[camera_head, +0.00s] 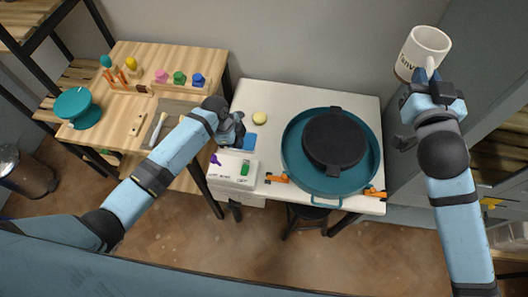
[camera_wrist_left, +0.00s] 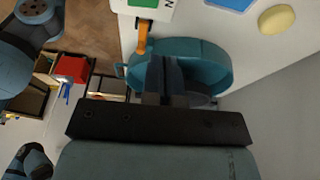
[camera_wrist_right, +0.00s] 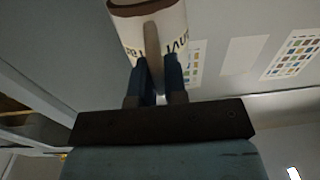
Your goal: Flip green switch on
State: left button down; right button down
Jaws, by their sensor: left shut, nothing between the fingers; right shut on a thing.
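The green switch (camera_head: 245,168) is on a white switch box (camera_head: 228,178) at the table's front left corner, with a purple switch (camera_head: 215,160) to its left. At the top of the left wrist view a green patch of the box (camera_wrist_left: 146,3) is cut off by the frame edge. My left gripper (camera_head: 236,138) is shut and empty above and behind the box, apart from the green switch; its fingers show in the left wrist view (camera_wrist_left: 165,78). My right gripper (camera_head: 428,80) is shut on the handle of a white mug (camera_head: 431,42), raised at the right; the mug also shows in the right wrist view (camera_wrist_right: 150,30).
A banding wheel with a teal basin (camera_head: 290,165) and dark disc (camera_head: 333,139) fills the white table's right. A blue square (camera_head: 249,142) and yellow sponge (camera_head: 259,118) lie near my left gripper.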

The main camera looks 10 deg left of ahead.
jog(key=shift+d+f, duration=0.2)
jog(key=shift+f, duration=0.05)
jog(key=shift+a, duration=0.2)
pick_arm(q)
jog(key=v, duration=0.3)
jog(key=shift+w+r, duration=0.1)
jog(key=shift+w, duration=0.25)
jog(key=shift+d, duration=0.1)
pick_arm(e)
jog(key=shift+d, duration=0.1)
